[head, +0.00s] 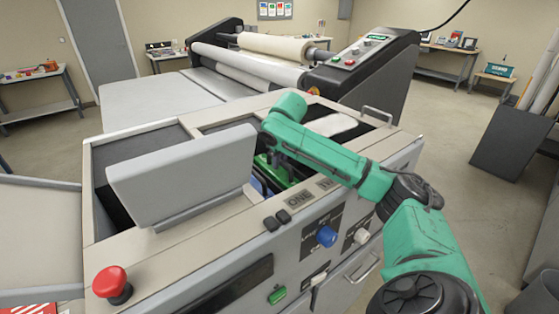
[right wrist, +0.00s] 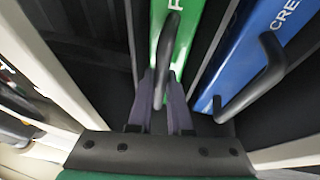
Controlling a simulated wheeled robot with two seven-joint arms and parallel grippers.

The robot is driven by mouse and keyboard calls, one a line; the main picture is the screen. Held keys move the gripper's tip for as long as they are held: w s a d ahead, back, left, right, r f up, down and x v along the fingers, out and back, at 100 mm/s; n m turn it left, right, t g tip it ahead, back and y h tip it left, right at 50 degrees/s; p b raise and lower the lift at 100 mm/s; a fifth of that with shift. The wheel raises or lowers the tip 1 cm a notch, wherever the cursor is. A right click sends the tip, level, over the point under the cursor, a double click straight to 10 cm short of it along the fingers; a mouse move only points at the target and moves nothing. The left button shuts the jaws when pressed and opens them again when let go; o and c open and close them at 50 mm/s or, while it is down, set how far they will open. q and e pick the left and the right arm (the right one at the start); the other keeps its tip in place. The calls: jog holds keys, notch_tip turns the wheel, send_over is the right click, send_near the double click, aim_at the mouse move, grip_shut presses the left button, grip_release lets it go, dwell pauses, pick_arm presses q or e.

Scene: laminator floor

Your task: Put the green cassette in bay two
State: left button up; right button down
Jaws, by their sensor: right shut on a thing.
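The green cassette (right wrist: 172,35) shows in the right wrist view with a dark loop handle and part of a white letter. It also shows small and partly covered in the head view (head: 287,172), in the machine's opening behind the "ONE" label (head: 298,199). My right gripper (right wrist: 163,88) is shut on its handle. I cannot tell how deep the cassette sits or which bay it is over. A second label (head: 326,185), partly hidden by my arm, is right of "ONE". The left gripper is out of view.
A blue cassette (right wrist: 255,45) with a dark handle lies close to the right of the green one in the right wrist view. A raised grey lid (head: 185,170) stands left of the opening. A red mushroom button (head: 112,285) and blue knob (head: 326,236) protrude.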

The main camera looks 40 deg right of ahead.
jog(key=shift+s+a+f, duration=0.1)
jog(key=shift+f, duration=0.15)
jog(key=c, duration=0.8)
grip_release()
jog(key=shift+o, duration=0.2)
jog(key=v, duration=1.4)
jog(key=shift+r, duration=0.25)
